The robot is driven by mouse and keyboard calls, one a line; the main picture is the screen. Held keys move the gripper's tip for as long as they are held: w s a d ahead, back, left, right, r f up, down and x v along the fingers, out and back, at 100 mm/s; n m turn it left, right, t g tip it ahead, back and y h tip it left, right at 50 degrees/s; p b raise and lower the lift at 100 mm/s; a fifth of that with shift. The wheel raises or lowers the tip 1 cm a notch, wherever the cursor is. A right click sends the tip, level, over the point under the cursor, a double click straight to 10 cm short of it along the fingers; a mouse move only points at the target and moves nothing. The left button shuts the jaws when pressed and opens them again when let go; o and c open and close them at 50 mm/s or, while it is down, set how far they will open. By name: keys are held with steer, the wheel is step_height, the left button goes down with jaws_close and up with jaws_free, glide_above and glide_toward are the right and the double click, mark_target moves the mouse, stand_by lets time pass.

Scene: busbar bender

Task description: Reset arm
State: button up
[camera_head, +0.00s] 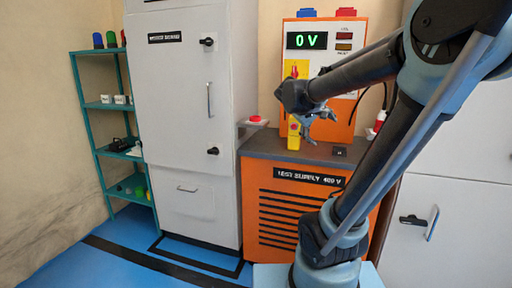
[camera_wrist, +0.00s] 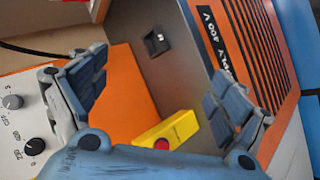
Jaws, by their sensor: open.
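My gripper (camera_head: 312,122) is at the end of my arm, in front of the orange panel of the test supply (camera_head: 348,115) and above its dark top. In the wrist view my gripper (camera_wrist: 158,98) has its two dark padded fingers spread wide apart, with nothing between them. A yellow device with a red button (camera_wrist: 168,133) shows beyond the palm in the wrist view, partly hidden by it. In the head view the yellow device (camera_head: 294,131) shows just behind and left of my gripper, partly covered. I cannot tell whether they touch.
The green display (camera_head: 307,40) reads 0 V. A tall grey cabinet (camera_head: 183,110) stands left of the supply, and a teal shelf (camera_head: 103,151) with small items stands farther left. A white cabinet (camera_head: 456,215) is at right. Blue floor (camera_head: 120,255) is clear at front left.

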steer(key=s+a+f+m+g+y, duration=0.1)
steer(key=s+a+f+m+y, duration=0.1)
steer(key=s+f, duration=0.8)
steer(key=s+a+f+m+g+y, duration=0.2)
steer(key=s+a+f+y, duration=0.2)
steer(key=s+f, duration=0.6)
steer(key=s+y, duration=0.1)
steer(key=s, duration=0.3)
steer(key=shift+a+f+g+y, duration=0.25)
steer(key=shift+g+y, duration=0.05)
steer(key=shift+y, duration=0.1)
steer(key=shift+c, duration=0.6)
